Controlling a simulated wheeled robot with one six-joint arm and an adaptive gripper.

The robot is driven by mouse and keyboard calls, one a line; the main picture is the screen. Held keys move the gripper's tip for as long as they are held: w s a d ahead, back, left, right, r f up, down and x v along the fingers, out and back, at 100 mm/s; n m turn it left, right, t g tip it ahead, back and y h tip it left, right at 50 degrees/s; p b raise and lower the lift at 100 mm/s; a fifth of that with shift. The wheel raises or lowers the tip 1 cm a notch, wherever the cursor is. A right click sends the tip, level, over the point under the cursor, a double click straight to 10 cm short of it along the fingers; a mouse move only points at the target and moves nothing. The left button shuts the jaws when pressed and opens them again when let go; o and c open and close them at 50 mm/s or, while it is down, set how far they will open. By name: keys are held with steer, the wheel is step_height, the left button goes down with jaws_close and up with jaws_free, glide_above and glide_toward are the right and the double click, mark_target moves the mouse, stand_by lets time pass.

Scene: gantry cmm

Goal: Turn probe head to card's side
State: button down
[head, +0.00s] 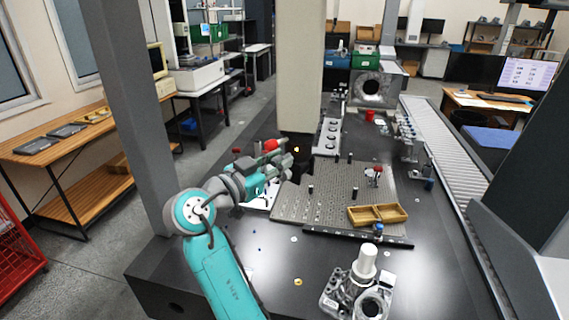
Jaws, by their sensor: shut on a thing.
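My gripper (283,163) is at the end of my teal arm, over the left edge of the black table, below the pale column (300,70). Its jaws are shut on a small part, probably the probe head, which the fingers mostly hide. A red ball (271,145) shows just above the fingers; I cannot tell whether it belongs to the held part. A white card (262,196) lies on the table beneath the gripper, partly covered by it. Which way the probe head faces cannot be made out.
A perforated plate (335,190) with short dark posts lies right of the gripper. It bears a wooden tray (364,215) and a small red-topped fixture (375,173). A metal housing with a white cap (367,262) stands at the front. The front-middle table is mostly clear.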

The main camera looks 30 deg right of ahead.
steer(key=shift+w+a+m+g+h, duration=0.1)
steer(key=shift+w+m+g+h, duration=0.2)
steer(key=shift+m+g, duration=0.4)
steer(key=shift+w+a+m+g+h, duration=0.1)
steer(key=shift+w+m+g, duration=0.3)
steer(key=shift+g, duration=0.65)
steer(key=shift+w+a+m+g+h, duration=0.1)
steer(key=shift+w+m+g+h, duration=0.1)
steer(key=shift+w+m+g, duration=0.45)
steer(key=shift+s, duration=0.25)
steer(key=c, duration=0.9)
jaws_free()
steer(key=shift+c, duration=0.2)
steer(key=a, duration=1.2)
steer(key=shift+s, duration=0.4)
